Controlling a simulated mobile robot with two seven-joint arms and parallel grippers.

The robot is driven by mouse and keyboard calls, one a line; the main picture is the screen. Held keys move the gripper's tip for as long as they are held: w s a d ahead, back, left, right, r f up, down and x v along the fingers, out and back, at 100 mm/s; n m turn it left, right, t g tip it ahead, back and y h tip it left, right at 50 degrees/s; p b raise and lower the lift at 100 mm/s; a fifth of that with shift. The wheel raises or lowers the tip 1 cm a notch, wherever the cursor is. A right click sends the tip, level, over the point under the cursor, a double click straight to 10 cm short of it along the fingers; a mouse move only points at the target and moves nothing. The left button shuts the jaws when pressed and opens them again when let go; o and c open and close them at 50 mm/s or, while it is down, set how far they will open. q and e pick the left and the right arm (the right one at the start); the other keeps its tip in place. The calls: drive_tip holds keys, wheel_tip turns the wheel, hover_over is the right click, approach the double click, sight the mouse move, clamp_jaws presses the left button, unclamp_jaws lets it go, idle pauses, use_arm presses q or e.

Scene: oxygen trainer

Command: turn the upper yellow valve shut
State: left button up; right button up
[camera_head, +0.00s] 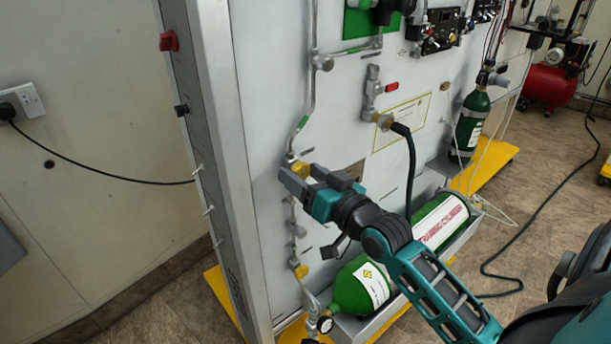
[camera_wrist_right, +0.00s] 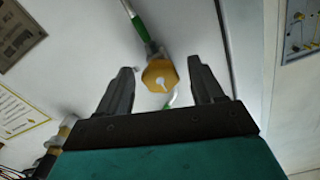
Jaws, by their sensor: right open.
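The upper yellow valve (camera_head: 300,165) sits on the vertical pipe near the left edge of the white panel, partly hidden by my gripper in the head view. In the right wrist view the yellow valve (camera_wrist_right: 160,75) shows as a rounded knob with a pale mark. My right gripper (camera_head: 297,180) is open at the valve. In the wrist view its two fingers (camera_wrist_right: 157,85) stand apart, one on each side of the knob, with gaps on both sides; whether they reach around it I cannot tell. A lower yellow valve (camera_head: 300,271) is on the same pipe. My left gripper is not in view.
A green and white gas cylinder (camera_head: 362,284) lies in a tray below my right arm. A black hose (camera_head: 411,165) hangs from a fitting right of the gripper. The panel's grey side frame (camera_head: 217,150) stands to the left.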

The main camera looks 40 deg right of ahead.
drive_tip(key=s+d+b, duration=0.1)
drive_tip(key=s, duration=1.1)
drive_tip(key=shift+s, duration=0.4)
idle(0.3)
